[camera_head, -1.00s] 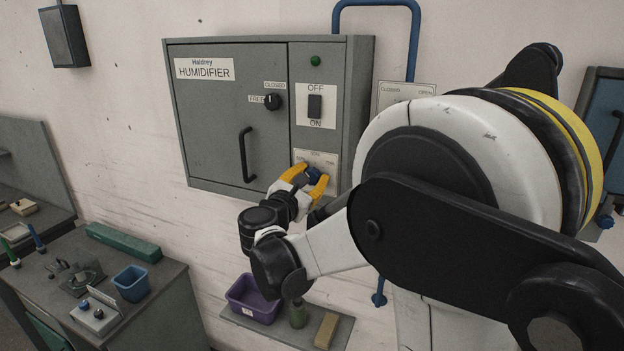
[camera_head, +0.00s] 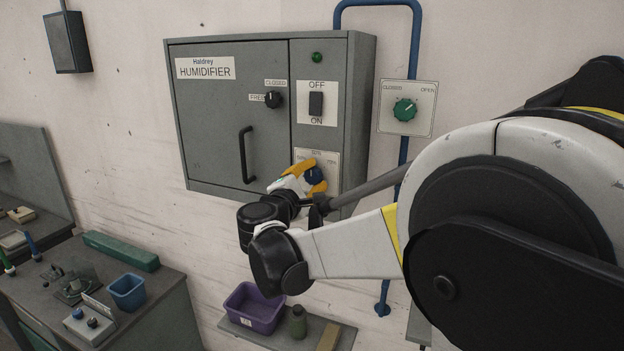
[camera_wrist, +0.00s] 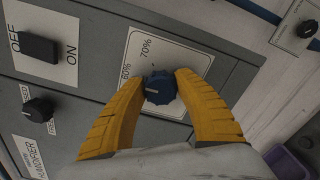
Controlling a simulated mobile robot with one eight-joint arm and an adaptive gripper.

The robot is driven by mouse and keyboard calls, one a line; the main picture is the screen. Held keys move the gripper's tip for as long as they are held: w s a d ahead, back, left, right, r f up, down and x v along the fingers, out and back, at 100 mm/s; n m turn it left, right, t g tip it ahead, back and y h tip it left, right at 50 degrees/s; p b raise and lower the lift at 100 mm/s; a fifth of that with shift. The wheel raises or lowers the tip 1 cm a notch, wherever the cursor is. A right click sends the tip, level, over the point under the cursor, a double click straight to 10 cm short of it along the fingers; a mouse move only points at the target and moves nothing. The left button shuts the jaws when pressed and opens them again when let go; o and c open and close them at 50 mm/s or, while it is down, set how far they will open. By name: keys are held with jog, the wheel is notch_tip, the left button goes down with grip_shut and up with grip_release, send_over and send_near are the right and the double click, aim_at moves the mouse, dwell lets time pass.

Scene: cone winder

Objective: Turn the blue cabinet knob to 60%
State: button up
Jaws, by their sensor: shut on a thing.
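The blue knob (camera_head: 314,175) sits on a white scale plate at the lower right of the grey humidifier cabinet (camera_head: 220,130). The wrist view shows the blue knob (camera_wrist: 160,88) between the two yellow fingers of my gripper (camera_wrist: 161,86). The fingers are shut on it from both sides. A pale pointer line on the knob points left in the wrist view, a little below the printed "60%". "70%" is printed further up and right. The fingers cover part of the scale. In the head view my gripper (camera_head: 311,177) reaches the knob from the lower left.
Above are the black OFF/ON switch (camera_head: 316,104) and a green lamp (camera_head: 317,57). The door has a black knob (camera_head: 273,100) and handle (camera_head: 245,155). A green knob (camera_head: 404,110) is on the wall to the right. A purple bin (camera_head: 254,307) stands below.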

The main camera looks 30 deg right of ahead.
dwell(0.3)
jog(key=o, duration=1.2)
jog(key=v, duration=1.2)
